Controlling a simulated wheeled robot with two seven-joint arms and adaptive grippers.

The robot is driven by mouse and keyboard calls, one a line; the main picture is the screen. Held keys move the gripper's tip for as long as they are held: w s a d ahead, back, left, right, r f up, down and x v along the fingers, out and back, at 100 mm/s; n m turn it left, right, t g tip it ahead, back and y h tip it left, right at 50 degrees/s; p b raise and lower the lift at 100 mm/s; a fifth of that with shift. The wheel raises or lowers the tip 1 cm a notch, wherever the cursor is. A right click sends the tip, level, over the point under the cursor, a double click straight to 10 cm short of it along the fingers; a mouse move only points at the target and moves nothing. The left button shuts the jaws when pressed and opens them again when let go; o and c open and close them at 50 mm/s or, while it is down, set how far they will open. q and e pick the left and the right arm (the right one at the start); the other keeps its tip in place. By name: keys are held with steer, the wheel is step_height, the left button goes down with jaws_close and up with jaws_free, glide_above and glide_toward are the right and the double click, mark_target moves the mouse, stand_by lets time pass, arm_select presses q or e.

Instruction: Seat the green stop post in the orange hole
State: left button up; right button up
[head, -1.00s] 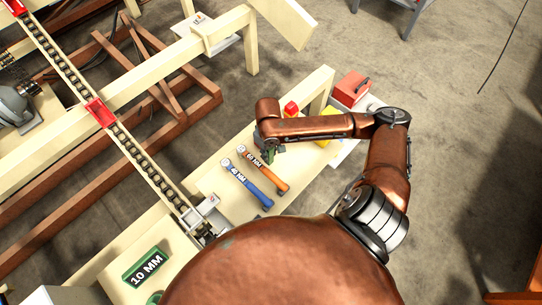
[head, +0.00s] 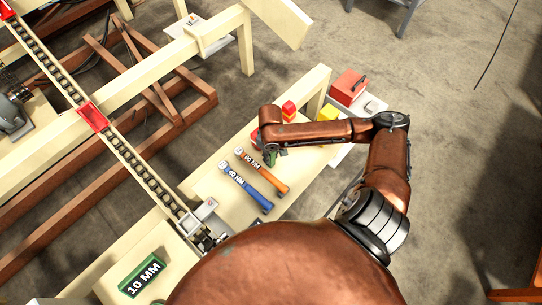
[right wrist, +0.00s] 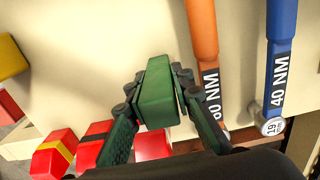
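The green stop post (right wrist: 157,92) shows in the right wrist view as a green block between the fingertips of my right gripper (right wrist: 155,88). The fingers press on its two sides. In the head view my right gripper (head: 270,154) hangs over the pale bench, just beyond the orange-handled wrench, with a bit of green showing at its tip. The wrist view shows pale bench surface behind the post. I cannot make out the orange hole in either view. My left gripper is not in view.
An orange wrench (head: 262,171) and a blue 40 NM wrench (head: 246,188) lie on the bench (head: 215,190). Red blocks (head: 288,106), a yellow block (head: 327,113) and a red box (head: 348,87) are at its far end. A green 10 MM block (head: 142,277) is lower left. A chain conveyor (head: 140,170) runs alongside.

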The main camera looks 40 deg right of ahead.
steer(key=o, duration=0.4)
steer(key=shift+o, duration=0.2)
